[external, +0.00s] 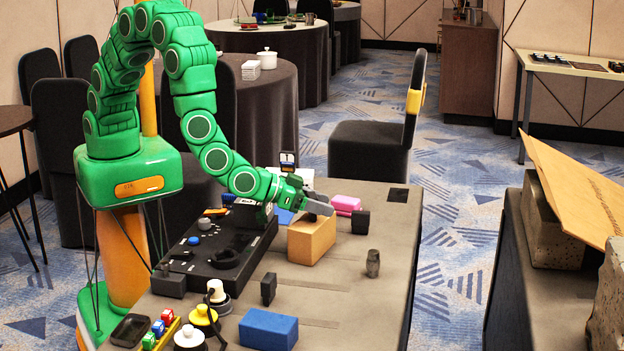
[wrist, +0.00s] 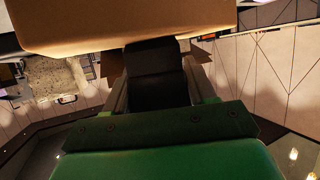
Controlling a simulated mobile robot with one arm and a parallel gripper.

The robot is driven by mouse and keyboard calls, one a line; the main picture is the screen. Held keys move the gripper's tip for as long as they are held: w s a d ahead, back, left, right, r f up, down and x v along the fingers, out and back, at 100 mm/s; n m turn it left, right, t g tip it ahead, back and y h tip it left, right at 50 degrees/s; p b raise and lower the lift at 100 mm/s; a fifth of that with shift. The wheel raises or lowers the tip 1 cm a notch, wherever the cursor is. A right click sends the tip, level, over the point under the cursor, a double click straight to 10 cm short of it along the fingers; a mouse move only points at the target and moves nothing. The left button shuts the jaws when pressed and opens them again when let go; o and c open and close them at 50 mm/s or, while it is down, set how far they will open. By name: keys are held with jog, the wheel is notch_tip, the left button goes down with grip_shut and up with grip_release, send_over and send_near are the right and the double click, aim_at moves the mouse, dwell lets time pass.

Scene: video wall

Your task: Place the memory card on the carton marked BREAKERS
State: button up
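A tan carton (external: 311,243) stands on the grey table; no lettering on it is readable, so I cannot confirm that it is the one marked BREAKERS. My gripper (external: 319,207) is at the carton's top edge in the external view; I cannot tell whether it touches. In the wrist view a tan surface (wrist: 120,22), apparently the carton, fills the top. A dark blocky shape (wrist: 156,75) sits in front of my gripper there; I cannot tell whether it is the memory card or part of my gripper. I cannot identify the memory card with certainty in either view.
A black console (external: 215,258) lies left of the carton. A blue block (external: 268,329) is near the front. The table's right side is mostly clear.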

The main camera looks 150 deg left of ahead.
jog(key=o, duration=0.4)
jog(key=shift+r, duration=0.15)
jog(key=v, duration=1.2)
jog(key=shift+o, duration=0.2)
